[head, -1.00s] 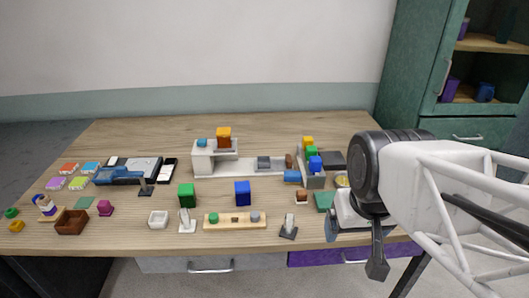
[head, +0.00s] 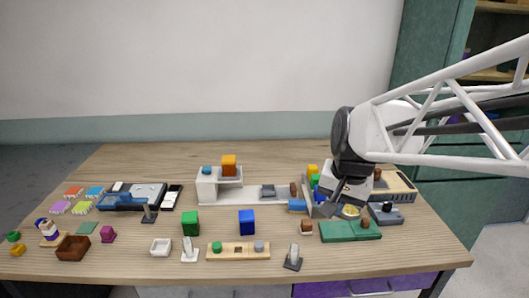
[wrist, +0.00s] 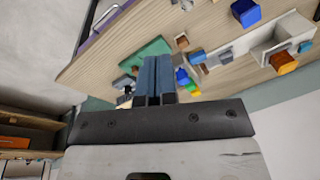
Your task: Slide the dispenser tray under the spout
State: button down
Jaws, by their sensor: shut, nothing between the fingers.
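The dispenser is a long white base (head: 225,197) at the back middle of the table. A raised white housing at its left end carries an orange and brown block (head: 229,166), where the spout seems to be; the spout itself is not clear. A small grey tray (head: 268,191) sits on the base, right of the housing and apart from it. In the wrist view the grey tray (wrist: 226,56) and orange block (wrist: 284,62) show at the right. My gripper (head: 337,200) is shut and empty, above the table right of the dispenser; its blue-grey fingers (wrist: 152,80) lie together.
A grey upright holder (head: 312,205) with coloured blocks stands between my gripper and the dispenser. A blue block (head: 297,206) lies by the base's right end. A green board (head: 350,231) lies in front of my gripper. Green (head: 190,223) and blue (head: 246,222) cubes stand before the dispenser.

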aim_at(262, 198)
jog(key=w+f+m+y, duration=0.1)
jog(key=w+f+m, duration=0.3)
jog(key=w, duration=0.9)
jog(key=w+a+f+m+g+y, duration=0.1)
jog(key=w+f+m, duration=0.4)
jog(key=w, duration=0.8)
jog(key=w+a+f+m+y, duration=0.1)
jog(key=w+f+m, duration=0.3)
jog(key=w+f, duration=0.4)
jog(key=w, duration=0.5)
jog(key=shift+f+g, duration=0.15)
jog(key=shift+g, duration=0.25)
jog(key=shift+w, duration=0.1)
jog(key=shift+x, duration=5)
jog(key=shift+a, duration=0.2)
jog(key=shift+a, duration=3.85)
